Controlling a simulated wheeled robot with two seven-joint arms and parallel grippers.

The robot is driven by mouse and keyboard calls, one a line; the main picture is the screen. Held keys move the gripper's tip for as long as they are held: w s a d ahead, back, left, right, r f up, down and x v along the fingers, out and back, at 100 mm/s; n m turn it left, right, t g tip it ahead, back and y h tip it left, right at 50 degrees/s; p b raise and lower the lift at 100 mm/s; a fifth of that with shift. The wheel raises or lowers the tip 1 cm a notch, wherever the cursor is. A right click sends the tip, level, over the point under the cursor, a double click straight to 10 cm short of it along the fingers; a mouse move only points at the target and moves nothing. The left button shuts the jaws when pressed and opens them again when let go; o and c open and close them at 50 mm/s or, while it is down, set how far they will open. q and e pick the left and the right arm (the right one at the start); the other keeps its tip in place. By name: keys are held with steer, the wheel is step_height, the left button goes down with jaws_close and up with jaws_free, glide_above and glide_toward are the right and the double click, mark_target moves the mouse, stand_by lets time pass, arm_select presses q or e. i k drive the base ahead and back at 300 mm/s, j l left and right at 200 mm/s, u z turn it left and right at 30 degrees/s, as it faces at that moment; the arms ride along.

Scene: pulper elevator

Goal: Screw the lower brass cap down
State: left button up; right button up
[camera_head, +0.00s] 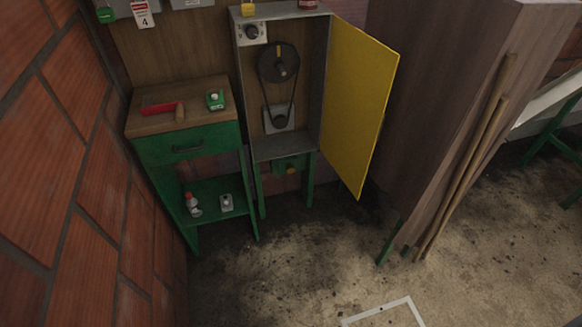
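A small brass-coloured piece (291,170), which looks like the lower brass cap, sits on a green housing (284,161) just under the open grey cabinet (326,70). It is too small to tell how far it is screwed down. Inside the cabinet a large dark pulley (278,62) with a light-brown shaft end is joined by a belt to a small lower pulley (279,122). Neither of my grippers is in view.
The yellow door (358,105) stands open to the right. A green workbench (188,150) at left holds a red-handled tool (160,108) and a green box (215,99). A bottle (193,204) stands below. Poles (470,160) lean at right. Front floor is mostly clear.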

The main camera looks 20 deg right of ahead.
mark_target(290, 169)
steer(key=i+l+u, duration=0.2)
steer(key=i+l, duration=0.3)
steer(key=i, duration=0.3)
steer(key=i+l+u, duration=0.2)
steer(key=i+l, duration=0.4)
steer(key=i, duration=0.15)
